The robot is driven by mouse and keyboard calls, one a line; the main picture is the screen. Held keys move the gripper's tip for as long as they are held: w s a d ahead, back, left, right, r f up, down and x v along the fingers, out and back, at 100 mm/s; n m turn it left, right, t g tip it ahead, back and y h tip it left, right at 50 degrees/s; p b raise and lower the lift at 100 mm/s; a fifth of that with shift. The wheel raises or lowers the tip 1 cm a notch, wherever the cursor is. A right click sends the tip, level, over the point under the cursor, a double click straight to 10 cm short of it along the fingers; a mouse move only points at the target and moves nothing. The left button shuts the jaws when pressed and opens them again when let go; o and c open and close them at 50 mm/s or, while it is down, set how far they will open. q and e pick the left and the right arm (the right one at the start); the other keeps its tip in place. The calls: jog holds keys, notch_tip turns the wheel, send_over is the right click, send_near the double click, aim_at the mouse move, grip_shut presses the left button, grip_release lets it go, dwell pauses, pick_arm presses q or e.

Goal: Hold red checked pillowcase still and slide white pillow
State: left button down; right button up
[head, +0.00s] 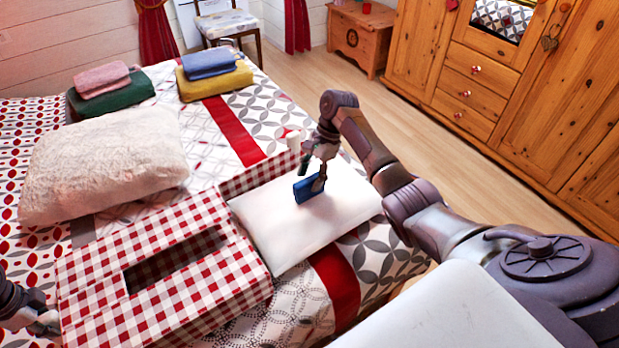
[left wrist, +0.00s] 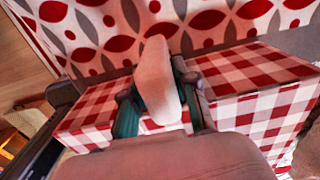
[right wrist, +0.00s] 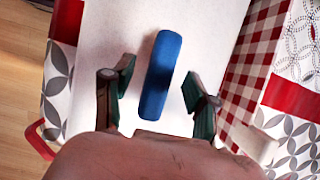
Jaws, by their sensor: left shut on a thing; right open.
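The red checked pillowcase (head: 205,290) lies box-like on the bed, with a long slot in its top. The white pillow (head: 275,235) lies flat to its right, its left edge against the case's right end; how far it reaches inside is hidden. A blue block-like grip (head: 304,190) stands on the pillow. My left gripper (head: 45,322) is shut on a pale tab (left wrist: 157,75) at the pillowcase's left end. My right gripper (head: 320,172) is open above the pillow, its fingers on either side of the blue grip (right wrist: 160,75), with gaps showing in the right wrist view.
A fluffy cream pillow (head: 105,160) lies behind the case. Folded pink (head: 102,78), green (head: 112,98), blue (head: 208,63) and yellow (head: 215,82) textiles sit at the bed's far side. Wooden floor separates bed and wardrobe (head: 500,75).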

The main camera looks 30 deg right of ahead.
jog(key=v, duration=1.1)
jog(key=shift+d+r, duration=0.1)
pick_arm(q)
jog(key=c, duration=0.8)
grip_release()
notch_tip(320, 180, up, 12)
